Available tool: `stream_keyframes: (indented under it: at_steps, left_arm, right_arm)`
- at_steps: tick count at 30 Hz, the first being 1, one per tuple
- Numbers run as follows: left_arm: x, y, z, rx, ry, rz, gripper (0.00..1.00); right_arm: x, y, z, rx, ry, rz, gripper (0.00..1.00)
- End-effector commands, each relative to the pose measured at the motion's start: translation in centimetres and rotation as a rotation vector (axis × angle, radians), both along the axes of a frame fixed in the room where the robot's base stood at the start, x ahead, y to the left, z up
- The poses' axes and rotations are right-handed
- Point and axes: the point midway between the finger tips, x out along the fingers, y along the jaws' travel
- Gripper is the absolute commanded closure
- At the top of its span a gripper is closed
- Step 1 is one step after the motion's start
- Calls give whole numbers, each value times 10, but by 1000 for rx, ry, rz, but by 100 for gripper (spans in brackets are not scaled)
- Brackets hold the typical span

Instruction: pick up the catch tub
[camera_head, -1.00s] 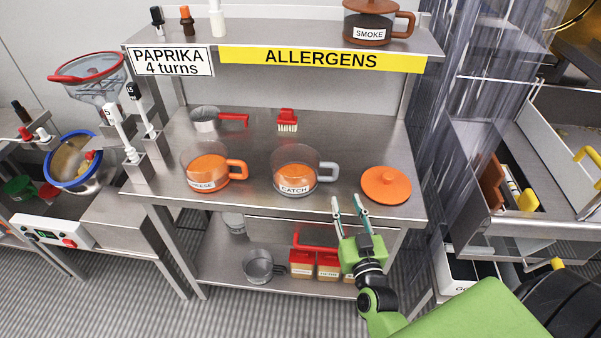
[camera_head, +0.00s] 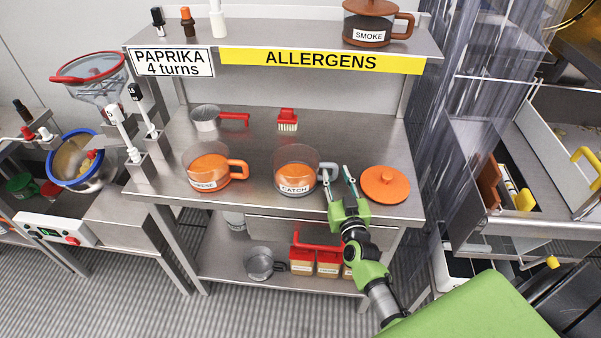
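The catch tub (camera_head: 296,181) is a clear round tub with orange contents, a white CATCH label and a grey handle on its right side. It stands upright on the steel table, near the front. My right gripper (camera_head: 337,174) is at the tub's handle side with its two fingers apart. Its left finger overlaps the handle in the picture; I cannot tell whether they touch. Nothing is held between the fingers. My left gripper is not in view.
A similar tub with an orange handle (camera_head: 211,174) stands to the left. An orange lid (camera_head: 385,184) lies close to the right of my gripper. A red-handled pan (camera_head: 206,118) and a red brush (camera_head: 287,120) are behind. A shelf (camera_head: 270,36) overhangs the back.

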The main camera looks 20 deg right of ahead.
Motion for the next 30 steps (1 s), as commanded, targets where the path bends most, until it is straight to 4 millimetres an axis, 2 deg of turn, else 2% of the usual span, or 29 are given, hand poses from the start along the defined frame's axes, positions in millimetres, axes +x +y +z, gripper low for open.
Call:
stream_keyframes:
  at_steps: [3,4,7,21,26,29,30]
  left_arm:
    - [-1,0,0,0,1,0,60]
    - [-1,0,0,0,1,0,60]
    - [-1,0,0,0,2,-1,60]
    - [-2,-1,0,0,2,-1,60]
    - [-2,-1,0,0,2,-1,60]
    - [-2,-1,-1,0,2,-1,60]
    - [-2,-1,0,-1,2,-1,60]
  right_arm:
    - [0,0,0,0,0,0,69]
    - [0,0,0,0,0,0,74]
    - [0,0,0,0,0,0,100]
    - [0,0,4,2,-4,-1,100]
    - [0,0,18,2,-7,-2,100]
    - [0,0,35,3,-9,-3,100]
    - [-6,-4,41,0,-6,-3,100]
